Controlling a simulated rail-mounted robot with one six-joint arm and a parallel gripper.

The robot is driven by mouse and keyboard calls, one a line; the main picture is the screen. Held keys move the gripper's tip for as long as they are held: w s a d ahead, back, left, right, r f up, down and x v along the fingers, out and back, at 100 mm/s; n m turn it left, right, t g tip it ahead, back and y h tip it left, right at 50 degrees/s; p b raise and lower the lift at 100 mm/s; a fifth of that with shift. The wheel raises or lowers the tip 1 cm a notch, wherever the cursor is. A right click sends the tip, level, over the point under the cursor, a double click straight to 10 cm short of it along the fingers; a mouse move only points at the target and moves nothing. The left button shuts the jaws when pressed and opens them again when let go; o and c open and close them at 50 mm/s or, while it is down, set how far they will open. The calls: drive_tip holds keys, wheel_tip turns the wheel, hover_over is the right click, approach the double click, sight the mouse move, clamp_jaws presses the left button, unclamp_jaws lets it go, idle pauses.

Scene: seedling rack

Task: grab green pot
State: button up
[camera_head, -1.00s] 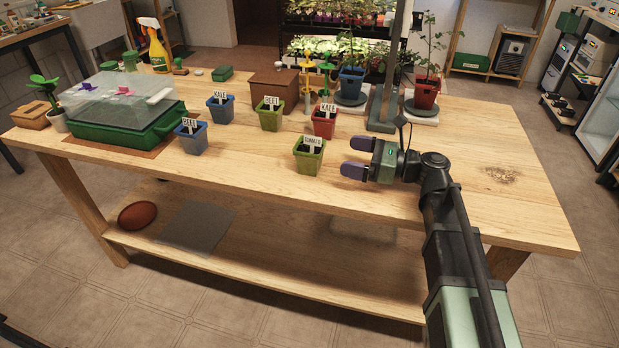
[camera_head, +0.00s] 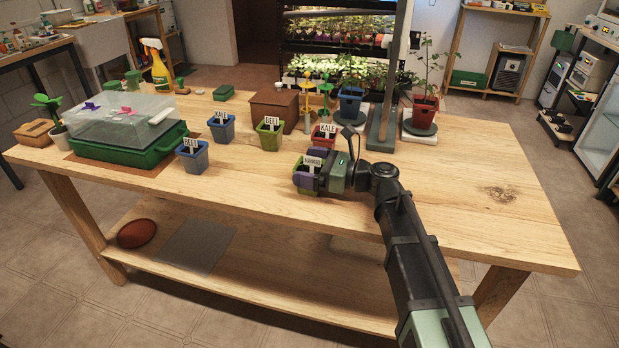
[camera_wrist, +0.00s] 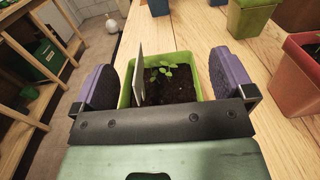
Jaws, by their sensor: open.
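A green pot with dark soil, a small seedling and a white label stands on the wooden table, near its front edge. In the head view this green pot (camera_head: 304,191) is partly hidden by my gripper (camera_head: 306,176). In the wrist view the pot (camera_wrist: 127,96) sits between the two purple fingers of my gripper (camera_wrist: 162,82), which are apart on either side of it. Small gaps seem to show beside the pot, and I cannot tell whether either finger touches it. A second green pot (camera_head: 269,138), labelled BEET, stands farther back.
A red pot (camera_head: 323,140) labelled KALE stands just behind the gripper, and also shows at the right of the wrist view (camera_wrist: 301,78). Blue pots (camera_head: 193,161) (camera_head: 222,132) stand left. A propagator (camera_head: 130,152) is at far left. The table's right part (camera_head: 470,200) is clear.

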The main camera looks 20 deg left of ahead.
sight(309, 169)
drive_tip(key=c, duration=1.1)
wheel_tip(309, 169, up, 20)
drive_tip(key=p, duration=2)
